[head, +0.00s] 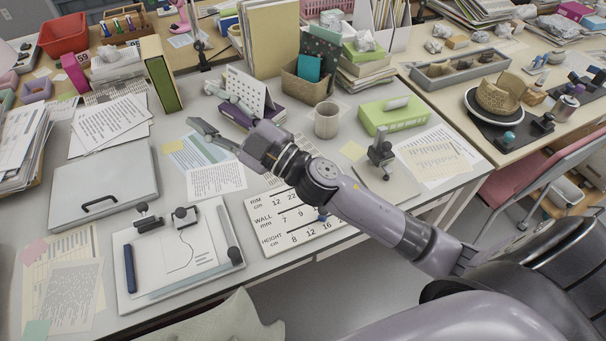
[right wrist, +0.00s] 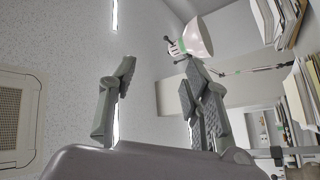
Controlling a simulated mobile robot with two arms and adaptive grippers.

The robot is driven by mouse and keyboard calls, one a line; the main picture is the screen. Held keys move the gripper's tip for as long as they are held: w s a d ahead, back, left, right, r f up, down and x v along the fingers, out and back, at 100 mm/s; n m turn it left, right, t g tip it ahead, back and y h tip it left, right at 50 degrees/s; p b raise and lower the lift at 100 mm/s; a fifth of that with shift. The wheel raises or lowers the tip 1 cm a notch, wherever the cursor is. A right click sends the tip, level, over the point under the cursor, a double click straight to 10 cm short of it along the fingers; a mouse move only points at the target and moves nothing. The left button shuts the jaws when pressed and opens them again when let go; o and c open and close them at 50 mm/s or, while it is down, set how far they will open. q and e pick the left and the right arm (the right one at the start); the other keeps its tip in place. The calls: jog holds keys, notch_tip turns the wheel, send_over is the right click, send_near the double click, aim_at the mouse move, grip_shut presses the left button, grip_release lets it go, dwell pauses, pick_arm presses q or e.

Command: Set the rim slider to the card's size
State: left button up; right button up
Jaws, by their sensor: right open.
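The white gauge board (head: 265,238) lies near the table's front edge, with rows marked RIM cm, WALL mm and HEIGHT cm. My right forearm crosses over its right part and hides much of the RIM row; I cannot make out the rim slider. A small blue knob (head: 323,216) shows beside the forearm, lower on the board. A white card (head: 190,245) with a curved profile line lies on the clipboard; its writing is too small to read. My right gripper (head: 203,106) is open and empty above the papers, left of the desk calendar. The right wrist view shows its spread fingers (right wrist: 157,88).
A grey box (head: 110,182) with a black handle lies left of the board. A cup (head: 327,120), a green box (head: 394,115) and a small dark stand (head: 380,155) are behind my forearm. Books and papers crowd the back.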

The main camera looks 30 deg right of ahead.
jog(key=s+a+n+g+y, duration=0.2)
jog(key=a+n+g+y, duration=0.35)
jog(key=n+g, duration=0.2)
jog(key=d+f+n+g+h, duration=0.4)
jog(key=f+n+g+h, duration=0.1)
jog(key=f+n+g, duration=0.35)
jog(key=d+f+m+h, duration=0.35)
jog(key=d+h, duration=0.75)
jog(key=d, duration=1.2)
jog(key=shift+g+y, duration=0.25)
jog(key=shift+g, duration=0.15)
jog(key=w+a+f, duration=0.1)
jog(key=f, duration=0.5)
jog(key=w+a+f+p, duration=0.1)
jog(key=f, duration=0.5)
jog(key=w+a+f, duration=0.1)
jog(key=f, duration=0.4)
jog(key=shift+a+f+p, duration=0.1)
jog(key=shift+f+p, duration=0.3)
grip_shut()
